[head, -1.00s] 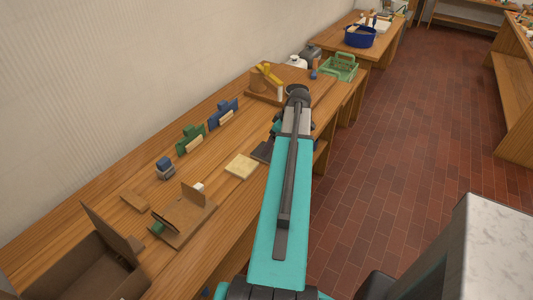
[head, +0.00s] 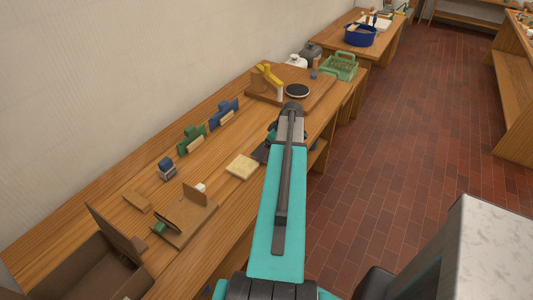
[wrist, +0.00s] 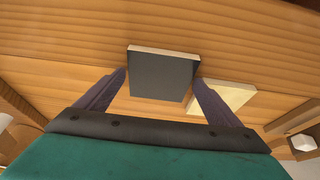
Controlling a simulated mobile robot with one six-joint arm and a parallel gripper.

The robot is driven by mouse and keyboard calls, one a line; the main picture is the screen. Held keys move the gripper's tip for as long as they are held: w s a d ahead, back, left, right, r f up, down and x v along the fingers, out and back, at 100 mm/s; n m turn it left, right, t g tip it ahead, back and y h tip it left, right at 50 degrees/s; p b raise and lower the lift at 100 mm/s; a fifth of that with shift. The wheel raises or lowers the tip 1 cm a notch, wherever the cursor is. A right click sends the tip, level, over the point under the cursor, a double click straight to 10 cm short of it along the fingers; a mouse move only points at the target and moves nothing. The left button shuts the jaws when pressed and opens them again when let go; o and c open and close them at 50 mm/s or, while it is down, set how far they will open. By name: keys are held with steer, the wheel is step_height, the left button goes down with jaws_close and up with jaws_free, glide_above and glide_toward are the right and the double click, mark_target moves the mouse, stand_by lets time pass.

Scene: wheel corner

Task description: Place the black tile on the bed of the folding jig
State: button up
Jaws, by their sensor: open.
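The black tile (wrist: 160,75) is a flat dark square with a pale edge, lying on the wooden bench in the wrist view. In the head view the tile (head: 261,153) shows only partly beside my arm. My gripper (wrist: 159,78) is open and empty, with one finger on each side of the tile in the picture. I cannot tell whether the fingers touch it or are still above it. What looks like the folding jig (head: 182,227) is a wooden board with an upright flap and a green piece, nearer me on the bench. Its bed looks free of any tile.
A cream tile (head: 242,167) lies close to the black tile. Green (head: 190,139) and blue (head: 223,113) holders stand along the wall side. An open brown box (head: 85,270) is at the near end. A round dark disc (head: 297,91) sits on the far board.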

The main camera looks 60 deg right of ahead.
steer(key=shift+c, duration=0.3)
steer(key=c, duration=1.1)
steer(key=shift+r, duration=0.15)
steer(key=shift+r+b, duration=0.8)
steer(key=shift+r, duration=0.55)
steer(key=shift+s+a+r, duration=0.15)
steer(key=shift+a+r, duration=0.05)
steer(key=shift+r, duration=0.05)
steer(key=s+a+b, duration=0.1)
steer(key=s+a, duration=0.1)
steer(key=s+a+b, duration=0.1)
steer(key=s+a, duration=0.1)
steer(key=a, duration=0.1)
steer(key=s+a+b, duration=0.1)
steer(key=s+a, duration=0.1)
steer(key=a, duration=0.1)
steer(key=shift+s+a+r, duration=0.1)
steer(key=shift+a+r, duration=0.15)
steer(key=shift+r, duration=0.15)
steer(key=shift+f+b, duration=0.1)
steer(key=shift+b, duration=0.55)
steer(key=s+a+b, duration=0.1)
steer(key=a+b, duration=0.1)
steer(key=b, duration=0.3)
steer(key=shift+s, duration=0.2)
steer(key=shift+d+b, duration=0.1)
steer(key=shift+b, duration=0.9)
